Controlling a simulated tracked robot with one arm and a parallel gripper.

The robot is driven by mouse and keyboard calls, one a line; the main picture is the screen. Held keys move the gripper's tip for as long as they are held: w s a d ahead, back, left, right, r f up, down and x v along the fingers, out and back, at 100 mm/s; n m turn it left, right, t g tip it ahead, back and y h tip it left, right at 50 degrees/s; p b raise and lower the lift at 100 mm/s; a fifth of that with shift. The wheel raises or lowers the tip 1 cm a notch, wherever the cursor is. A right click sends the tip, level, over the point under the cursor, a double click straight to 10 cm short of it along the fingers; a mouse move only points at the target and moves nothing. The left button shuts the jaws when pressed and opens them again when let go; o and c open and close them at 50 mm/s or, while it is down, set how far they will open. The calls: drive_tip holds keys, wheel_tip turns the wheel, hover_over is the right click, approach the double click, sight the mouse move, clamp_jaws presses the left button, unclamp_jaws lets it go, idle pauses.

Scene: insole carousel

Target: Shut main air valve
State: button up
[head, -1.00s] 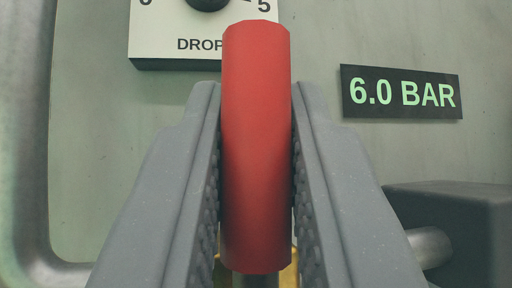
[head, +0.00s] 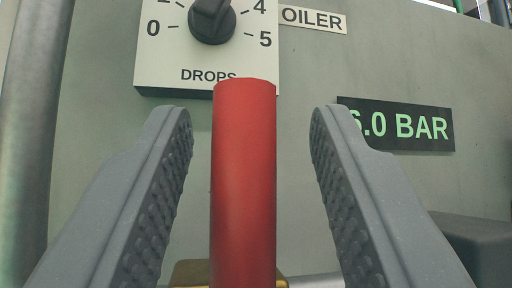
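The red valve handle (head: 244,185) stands upright in the middle of the head view, a plain red bar. A brass-coloured valve body (head: 190,273) shows partly behind its lower end, at the bottom edge. My gripper (head: 251,125) is open, with one grey ridged finger on each side of the handle. There is a clear gap between the handle and both fingers. The display (head: 396,125) on the panel reads 6.0 BAR, its first digit partly covered by my right finger. The handle's lower end is cut off by the frame.
An oiler dial (head: 212,22) on a white plate marked DROPS is on the grey-green panel above the handle. A thick metal pipe (head: 32,130) runs up the left side. A dark block (head: 478,245) sits at lower right. A horizontal pipe is partly visible low down.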

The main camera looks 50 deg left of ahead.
drive_tip(key=b+v, duration=0.4)
drive_tip(key=v, duration=1)
drive_tip(key=shift+w, duration=0.15)
drive_tip(key=shift+a, duration=0.1)
